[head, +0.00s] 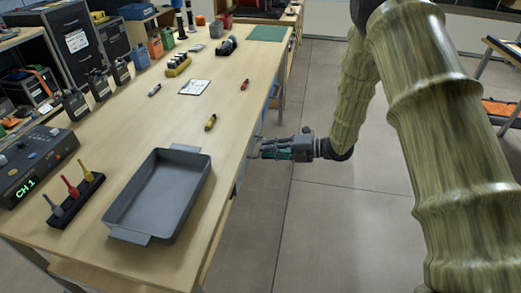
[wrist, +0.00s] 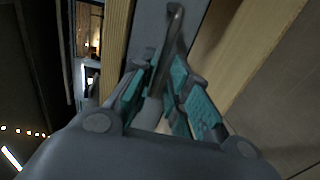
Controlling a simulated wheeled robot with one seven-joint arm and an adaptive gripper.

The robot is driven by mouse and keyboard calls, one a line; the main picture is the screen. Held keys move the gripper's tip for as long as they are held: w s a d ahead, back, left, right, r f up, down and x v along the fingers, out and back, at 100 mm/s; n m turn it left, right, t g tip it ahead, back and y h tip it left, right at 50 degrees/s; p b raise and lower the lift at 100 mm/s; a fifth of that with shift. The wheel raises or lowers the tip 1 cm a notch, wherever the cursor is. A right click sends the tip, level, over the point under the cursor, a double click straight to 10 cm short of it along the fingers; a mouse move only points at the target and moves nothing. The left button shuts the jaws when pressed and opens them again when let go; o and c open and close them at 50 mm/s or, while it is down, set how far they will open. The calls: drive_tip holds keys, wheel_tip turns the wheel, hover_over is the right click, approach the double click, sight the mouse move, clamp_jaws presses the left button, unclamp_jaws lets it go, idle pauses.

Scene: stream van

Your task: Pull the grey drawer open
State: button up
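The grey drawer (wrist: 147,24) shows in the wrist view as a grey front beside a wooden edge. Its metal bar handle (wrist: 176,20) runs down between my fingers. In the head view only a small strip of grey shows under the table edge, so how far the drawer stands out is hard to tell. My gripper (head: 262,151) is at the table's right side, below the top. In the wrist view my gripper (wrist: 166,70) has its teal-padded fingers close together, one on each side of the handle, and looks shut on it. The exact contact is partly hidden.
The wooden table (head: 110,150) carries a grey tray (head: 160,195) near its right edge, a yellow-black marker (head: 211,122), a red marker (head: 245,84) and a control box (head: 38,165). The floor (head: 320,220) right of the table is clear.

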drive_tip(key=shift+x, duration=1.75)
clamp_jaws()
